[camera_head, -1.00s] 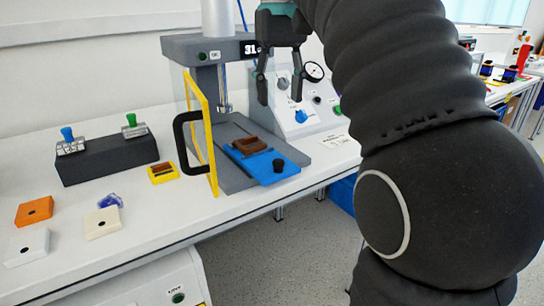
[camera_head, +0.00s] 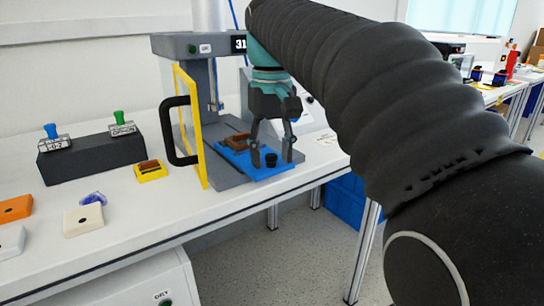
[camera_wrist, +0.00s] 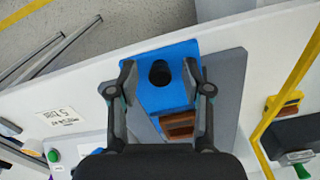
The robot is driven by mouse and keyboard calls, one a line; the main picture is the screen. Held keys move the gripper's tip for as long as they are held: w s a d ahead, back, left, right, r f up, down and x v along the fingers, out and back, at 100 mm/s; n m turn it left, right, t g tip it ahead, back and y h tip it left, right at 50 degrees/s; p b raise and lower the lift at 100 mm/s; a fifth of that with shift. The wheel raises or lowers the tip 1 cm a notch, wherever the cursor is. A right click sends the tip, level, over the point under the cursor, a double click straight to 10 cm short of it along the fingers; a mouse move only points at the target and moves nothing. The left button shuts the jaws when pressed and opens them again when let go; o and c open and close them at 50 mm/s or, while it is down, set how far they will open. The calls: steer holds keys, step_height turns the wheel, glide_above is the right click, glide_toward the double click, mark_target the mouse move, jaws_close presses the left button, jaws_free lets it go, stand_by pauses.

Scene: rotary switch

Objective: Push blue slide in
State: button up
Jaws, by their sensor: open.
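The blue slide (camera_head: 262,168) sticks out toward the front of the grey press base, with a black knob (camera_head: 271,160) at its outer end and a brown block (camera_head: 238,142) on its inner part. My gripper (camera_head: 272,160) is open and points down over the knob end of the slide. In the wrist view the blue slide (camera_wrist: 180,58) lies between my spread fingers, and the knob (camera_wrist: 161,73) shows between the fingertips, a little beyond them. I cannot tell how far the fingertips are above the slide. The brown block (camera_wrist: 180,126) shows nearer the palm, partly hidden.
A yellow-framed guard door (camera_head: 190,128) with a black handle (camera_head: 172,130) stands open left of the slide. A dark switch box (camera_head: 90,155), a small yellow tray (camera_head: 150,170) and several small blocks lie to the left. The table's front edge is close to the slide.

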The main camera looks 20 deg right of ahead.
steer(key=shift+f, duration=0.1)
jaws_close()
